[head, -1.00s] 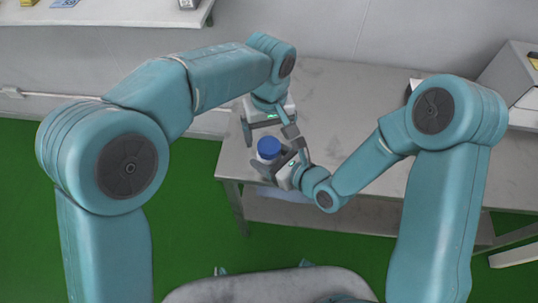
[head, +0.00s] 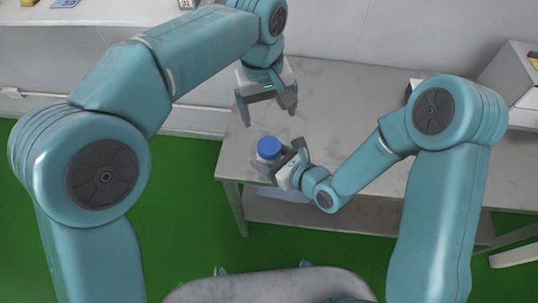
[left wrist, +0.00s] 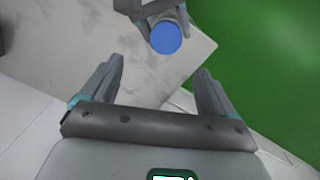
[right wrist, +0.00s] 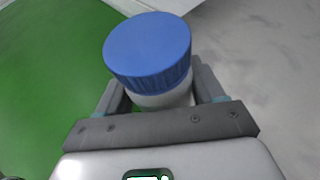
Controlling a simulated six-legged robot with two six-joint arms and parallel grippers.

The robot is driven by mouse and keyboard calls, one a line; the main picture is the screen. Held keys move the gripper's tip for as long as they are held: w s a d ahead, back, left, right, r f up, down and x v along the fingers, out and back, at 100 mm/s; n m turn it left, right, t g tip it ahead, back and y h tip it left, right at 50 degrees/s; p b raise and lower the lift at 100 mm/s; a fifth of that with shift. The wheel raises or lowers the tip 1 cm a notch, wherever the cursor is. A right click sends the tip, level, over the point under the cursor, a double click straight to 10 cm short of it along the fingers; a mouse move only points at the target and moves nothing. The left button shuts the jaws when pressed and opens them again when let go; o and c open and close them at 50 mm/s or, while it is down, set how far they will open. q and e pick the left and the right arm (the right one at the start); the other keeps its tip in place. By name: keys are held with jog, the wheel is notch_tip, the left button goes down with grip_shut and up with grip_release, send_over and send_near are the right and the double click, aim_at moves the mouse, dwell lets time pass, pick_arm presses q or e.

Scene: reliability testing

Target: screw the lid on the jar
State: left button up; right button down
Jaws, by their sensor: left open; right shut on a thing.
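The jar (right wrist: 165,101) has a white body and stands between the fingers of my right gripper (head: 278,165), which is shut on it near the table's front edge. The blue lid (head: 269,147) sits on top of the jar; it also shows in the right wrist view (right wrist: 148,48) and the left wrist view (left wrist: 166,37). I cannot tell how tightly it sits. My left gripper (head: 269,114) is open and empty, above the table and behind the jar, apart from the lid. In the left wrist view its fingers (left wrist: 150,88) are wide apart.
The grey table (head: 350,110) has a lot of bare top to the right and behind. A grey box (head: 505,85) stands at its right end. A white shelf (head: 100,30) with small items is at the back left. Green floor (head: 180,200) lies in front.

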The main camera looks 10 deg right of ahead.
jog(key=shift+a, duration=0.1)
pick_arm(q)
jog(key=a+f+t+h, duration=0.1)
jog(key=a+f, duration=0.3)
jog(key=f, duration=0.2)
jog(key=a+f+t+h, duration=0.1)
jog(key=a+f, duration=0.2)
jog(key=f, duration=0.4)
jog(key=a+f+h, duration=0.1)
jog(key=a+f, duration=0.3)
jog(key=f, duration=0.2)
jog(key=shift+s+a+f+n+t, duration=0.2)
jog(key=shift+a+n+t, duration=0.1)
jog(key=shift+n+t, duration=0.1)
pick_arm(e)
jog(key=shift+w, duration=0.1)
jog(key=shift+r, duration=0.1)
pick_arm(q)
jog(key=s+a+f+g, duration=0.1)
jog(key=s+a+f, duration=0.1)
jog(key=s+f, duration=0.6)
jog(key=s+a+f+g, duration=0.1)
jog(key=s+a+f, duration=0.1)
jog(key=s+f, duration=0.5)
jog(key=s, duration=0.3)
jog(key=shift+s+a+f+m, duration=0.2)
jog(key=shift+a+f+m, duration=0.1)
jog(key=shift+a+f, duration=0.1)
